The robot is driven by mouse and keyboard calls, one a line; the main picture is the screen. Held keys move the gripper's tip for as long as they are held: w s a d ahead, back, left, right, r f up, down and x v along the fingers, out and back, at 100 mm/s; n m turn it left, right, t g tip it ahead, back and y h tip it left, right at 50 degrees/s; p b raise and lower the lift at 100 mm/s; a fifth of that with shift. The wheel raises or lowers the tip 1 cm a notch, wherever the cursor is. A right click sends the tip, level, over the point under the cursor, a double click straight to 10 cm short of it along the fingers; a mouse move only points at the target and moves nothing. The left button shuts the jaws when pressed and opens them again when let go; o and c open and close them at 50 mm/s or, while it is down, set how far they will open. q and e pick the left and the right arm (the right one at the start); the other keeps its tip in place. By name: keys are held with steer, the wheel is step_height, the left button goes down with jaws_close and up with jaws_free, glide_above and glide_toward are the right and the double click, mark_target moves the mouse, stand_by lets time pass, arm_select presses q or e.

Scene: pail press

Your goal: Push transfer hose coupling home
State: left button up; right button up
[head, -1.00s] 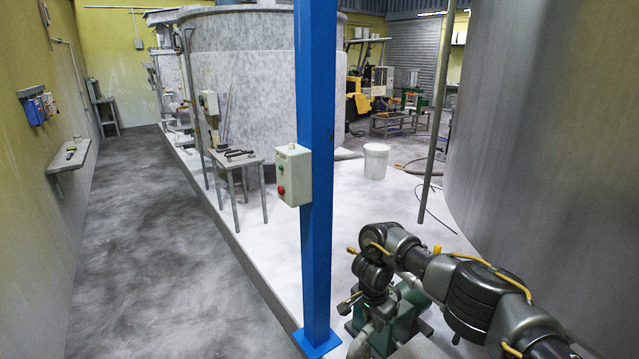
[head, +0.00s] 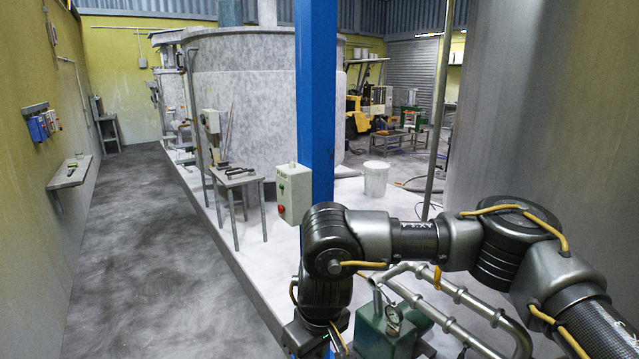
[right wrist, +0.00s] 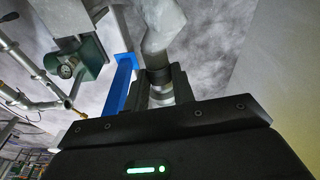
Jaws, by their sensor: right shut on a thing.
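My right gripper (right wrist: 160,78) is shut on a metallic hose coupling (right wrist: 159,93), seen between its two dark fingers in the right wrist view. A thick pale grey hose (right wrist: 163,28) runs from the coupling toward the top of that view. In the head view my right arm bends down at the lower centre, and its gripper is cut off or hidden at the bottom edge. A green pump unit (head: 372,335) with a round gauge and metal pipes (head: 455,295) stands beside and behind the arm; it also shows in the right wrist view (right wrist: 92,58). Whether the coupling touches any fitting cannot be told. My left gripper is not in view.
A blue post (head: 315,100) with a control box (head: 293,193) stands close to the arm. A large steel tank (head: 540,100) fills the right. A small table (head: 238,180) and a white pail (head: 376,178) stand farther back. The grey floor at left is clear.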

steer(key=s+d+f+n, duration=0.2)
steer(key=s+d+n, duration=0.15)
steer(key=d, duration=0.55)
step_height(320, 180, down, 10)
steer(key=b, duration=1)
steer(key=shift+s+a+f+m, duration=0.15)
steer(key=shift+s+a+m, duration=0.15)
steer(key=shift+a+m, duration=0.1)
